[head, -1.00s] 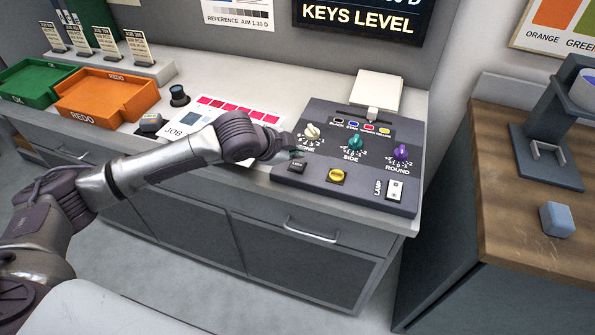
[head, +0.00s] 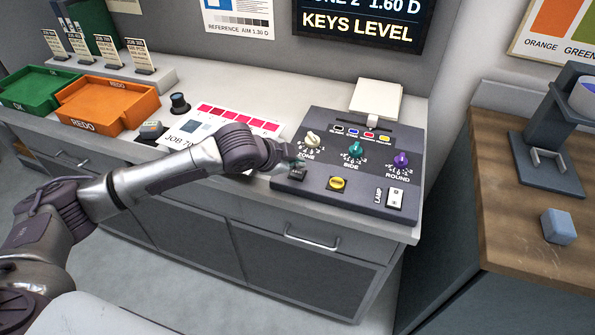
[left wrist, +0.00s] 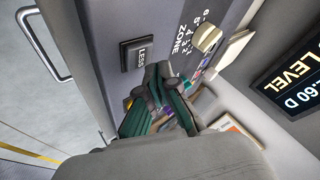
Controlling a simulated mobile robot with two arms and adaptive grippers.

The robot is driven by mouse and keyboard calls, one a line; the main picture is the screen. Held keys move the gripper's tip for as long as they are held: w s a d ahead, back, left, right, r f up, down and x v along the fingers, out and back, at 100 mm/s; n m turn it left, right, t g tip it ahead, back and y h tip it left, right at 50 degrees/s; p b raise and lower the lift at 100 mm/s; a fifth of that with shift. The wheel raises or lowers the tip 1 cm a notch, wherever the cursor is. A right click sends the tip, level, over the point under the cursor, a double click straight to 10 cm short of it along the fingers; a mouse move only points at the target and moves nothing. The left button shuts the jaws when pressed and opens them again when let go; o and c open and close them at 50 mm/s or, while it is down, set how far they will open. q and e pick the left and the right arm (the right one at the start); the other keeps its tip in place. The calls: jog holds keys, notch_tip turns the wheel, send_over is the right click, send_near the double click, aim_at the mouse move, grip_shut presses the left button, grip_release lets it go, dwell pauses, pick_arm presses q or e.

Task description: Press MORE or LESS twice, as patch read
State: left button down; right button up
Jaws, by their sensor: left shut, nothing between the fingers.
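The grey control panel (head: 318,199) lies on the counter. The dark LESS key (head: 298,173) is at its left front, and the yellow key (head: 337,184) is to the right of it; its label is too small to read. My left gripper (head: 293,163) is shut and empty, close by the LESS key. In the left wrist view, the LESS key (left wrist: 137,54) shows just beyond the fingertips (left wrist: 160,72); I cannot tell whether they touch it. The wall screen (head: 360,28) reads "1.60 D" and "KEYS LEVEL". The reference sheet (head: 238,16) reads "AIM 1.30 D". The printed patch sheet (head: 240,120) is partly behind my arm.
Cream ZONE (head: 312,138), green SIDE (head: 355,150) and purple ROUND (head: 401,160) knobs stand behind the keys. The LAMP switch (head: 396,197) is at the right. Orange (head: 125,112) and green (head: 38,88) trays sit at the left. A wooden bench (head: 520,240) stands across a gap.

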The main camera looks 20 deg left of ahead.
aim_at(296, 174)
pick_arm(q)
jog(key=shift+f, duration=0.1)
dwell(0.5)
jog(key=shift+f, duration=0.3)
jog(key=shift+f, duration=0.6)
dwell(0.8)
jog(key=shift+r, duration=0.15)
jog(key=shift+r+p, duration=0.85)
jog(key=shift+p, duration=0.45)
notch_tip(296, 174, up, 5)
jog(key=p, duration=0.5)
jog(key=shift+p, duration=0.35)
